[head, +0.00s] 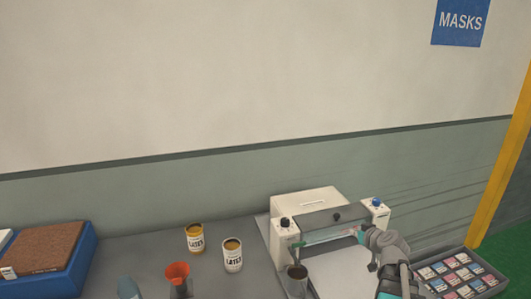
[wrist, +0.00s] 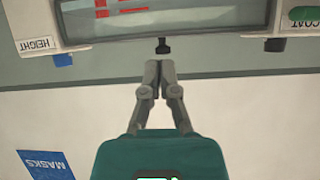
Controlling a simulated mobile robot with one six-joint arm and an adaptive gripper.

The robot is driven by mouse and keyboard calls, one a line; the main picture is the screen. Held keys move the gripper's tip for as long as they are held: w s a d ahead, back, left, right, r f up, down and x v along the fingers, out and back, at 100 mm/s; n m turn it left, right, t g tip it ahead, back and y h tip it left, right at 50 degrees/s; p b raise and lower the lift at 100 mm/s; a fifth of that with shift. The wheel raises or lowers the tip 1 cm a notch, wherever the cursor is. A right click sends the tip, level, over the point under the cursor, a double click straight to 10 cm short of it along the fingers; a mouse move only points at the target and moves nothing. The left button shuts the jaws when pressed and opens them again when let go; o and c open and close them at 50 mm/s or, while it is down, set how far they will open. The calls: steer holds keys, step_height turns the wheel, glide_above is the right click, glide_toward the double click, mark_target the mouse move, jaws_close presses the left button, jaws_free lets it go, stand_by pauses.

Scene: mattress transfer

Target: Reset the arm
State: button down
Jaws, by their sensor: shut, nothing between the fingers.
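My arm reaches up from the bottom right in the head view, and my gripper (head: 366,234) is at the front right of a white coating machine (head: 305,203). In the wrist view my gripper (wrist: 158,66) has its two fingers together with nothing between them. The picture there is upside down. The fingertips show just below a black knob (wrist: 163,46) on the machine's grey bar (wrist: 215,22); I cannot tell whether they touch it.
A tray of small labelled packs (head: 460,277) lies right of my arm. A blue tray (head: 82,262) is far left.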

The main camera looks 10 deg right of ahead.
steer(key=s+a+f+g, duration=0.3)
steer(key=a, duration=0.3)
steer(key=s+a+f+g, duration=0.2)
steer(key=a+f+g, duration=0.1)
steer(key=a, duration=0.3)
steer(key=s+a+f+g, duration=0.2)
steer(key=s+a+g, duration=0.1)
steer(key=a, duration=0.3)
steer(key=shift+s+a+f, duration=0.15)
steer(key=shift+s+f, duration=0.15)
steer(key=shift+f, duration=0.1)
steer(key=s+a+f+m+g+h, duration=0.1)
steer(key=s+a+g+h, duration=0.1)
steer(key=s, duration=0.3)
steer(key=shift+s+a+m+g, duration=0.2)
steer(key=shift+a+m+g, duration=0.15)
steer(key=shift+g, duration=0.25)
